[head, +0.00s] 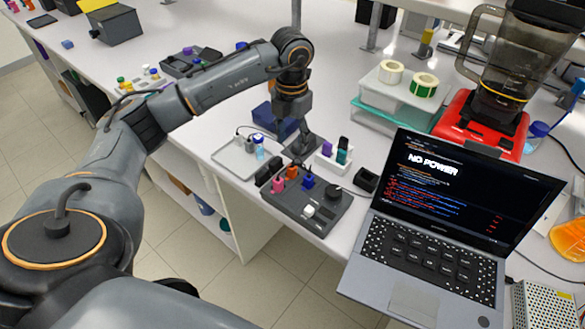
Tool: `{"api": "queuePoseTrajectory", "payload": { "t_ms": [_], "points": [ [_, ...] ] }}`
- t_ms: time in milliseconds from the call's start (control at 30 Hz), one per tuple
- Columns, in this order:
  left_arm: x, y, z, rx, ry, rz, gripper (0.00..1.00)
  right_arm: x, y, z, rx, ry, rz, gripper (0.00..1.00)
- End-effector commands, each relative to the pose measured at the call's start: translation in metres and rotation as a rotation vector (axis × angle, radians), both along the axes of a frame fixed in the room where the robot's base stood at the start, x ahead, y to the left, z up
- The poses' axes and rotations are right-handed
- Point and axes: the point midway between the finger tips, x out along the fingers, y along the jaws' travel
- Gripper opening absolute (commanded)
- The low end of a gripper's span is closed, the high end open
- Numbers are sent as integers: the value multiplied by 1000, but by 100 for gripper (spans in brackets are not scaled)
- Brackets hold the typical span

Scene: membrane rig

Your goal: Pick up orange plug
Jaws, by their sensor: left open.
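The small orange plug (292,172) stands on a dark grey panel (325,222) near the table's front edge. A pink plug (278,185) is close on its left, a blue plug (308,181) is on its right and a white one (309,211) is nearer the front. My left gripper (300,150) points down just behind and above the orange plug. It is open, and its fingers look empty and apart from the plug, though the exact gap is hard to tell. My right gripper is out of view.
A laptop (430,255) reading "NO POWER" stands right of the panel. A light tray (232,162) with small items lies to the left, and a white holder (333,160) with purple and teal pieces stands behind. A red-based blender (485,130) is at the back right.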

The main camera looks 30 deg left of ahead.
Motion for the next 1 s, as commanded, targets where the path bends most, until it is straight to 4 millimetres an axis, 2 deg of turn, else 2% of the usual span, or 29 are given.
{"api": "queuePoseTrajectory", "payload": {
  "t_ms": [100,333,433,567,700,967,1000],
  "points": [
    [-1,0,-20,-1,4,1,47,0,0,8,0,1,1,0],
    [0,-1,-39,-2,-1,-1,47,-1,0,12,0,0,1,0],
    [-1,-1,-48,-3,3,-1,47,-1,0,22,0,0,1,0],
    [-1,-1,-67,-3,4,-1,47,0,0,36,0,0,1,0],
    [0,-1,-85,-3,2,-1,47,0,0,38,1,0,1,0],
    [0,-1,-90,-2,-2,-2,47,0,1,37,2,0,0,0],
    [0,-1,-90,-2,-2,-2,43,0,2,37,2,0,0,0]
  ]
}}
